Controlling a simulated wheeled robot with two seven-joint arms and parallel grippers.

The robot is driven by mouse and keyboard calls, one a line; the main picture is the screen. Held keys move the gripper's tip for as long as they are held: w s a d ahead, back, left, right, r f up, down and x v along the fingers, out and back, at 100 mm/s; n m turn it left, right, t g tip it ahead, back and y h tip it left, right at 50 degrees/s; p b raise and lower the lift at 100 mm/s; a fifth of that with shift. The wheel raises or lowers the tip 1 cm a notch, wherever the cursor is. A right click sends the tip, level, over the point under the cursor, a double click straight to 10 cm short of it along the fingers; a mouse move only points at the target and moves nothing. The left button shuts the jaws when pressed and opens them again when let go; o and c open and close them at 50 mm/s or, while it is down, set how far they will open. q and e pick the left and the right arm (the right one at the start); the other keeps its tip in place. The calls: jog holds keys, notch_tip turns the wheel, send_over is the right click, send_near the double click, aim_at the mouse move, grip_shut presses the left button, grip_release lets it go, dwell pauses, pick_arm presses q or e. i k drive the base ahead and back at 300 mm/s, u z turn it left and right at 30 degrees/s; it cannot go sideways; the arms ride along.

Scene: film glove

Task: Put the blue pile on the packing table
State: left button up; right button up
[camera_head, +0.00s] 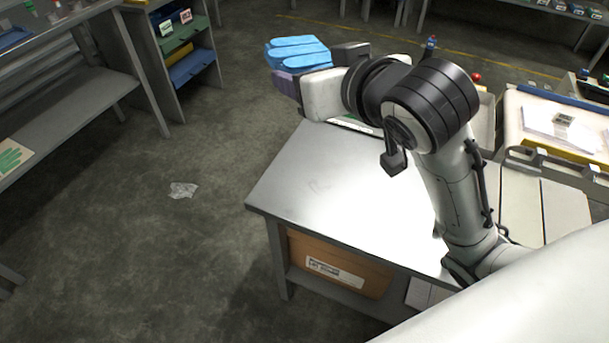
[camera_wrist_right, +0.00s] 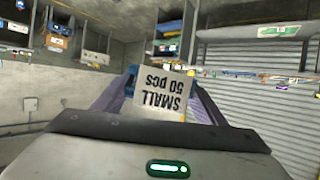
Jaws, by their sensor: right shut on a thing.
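The blue pile (camera_head: 298,50), a stack of flat blue glove shapes, is held off the floor at the top middle of the head view. My right gripper (camera_head: 290,82) is shut on it, with the arm reaching from the lower right. In the right wrist view a white label (camera_wrist_right: 163,98) reading "SMALL 50 pcs", upside down, shows between the fingers; little blue is visible behind it. A bare grey metal table (camera_head: 325,200) stands below and nearer than the pile. Nothing marks which table is the packing table. My left gripper is not in view.
A shelf rack (camera_head: 185,55) with coloured bins stands at the upper left. A bench (camera_head: 80,95) with a green-glove sign (camera_head: 12,157) runs along the left. A cardboard box (camera_head: 335,268) sits under the metal table. The floor has open room and a scrap (camera_head: 183,190).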

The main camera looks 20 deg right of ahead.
aim_at(362, 183)
jog(key=u, duration=1.3)
jog(key=i, duration=1.2)
jog(key=z, duration=3)
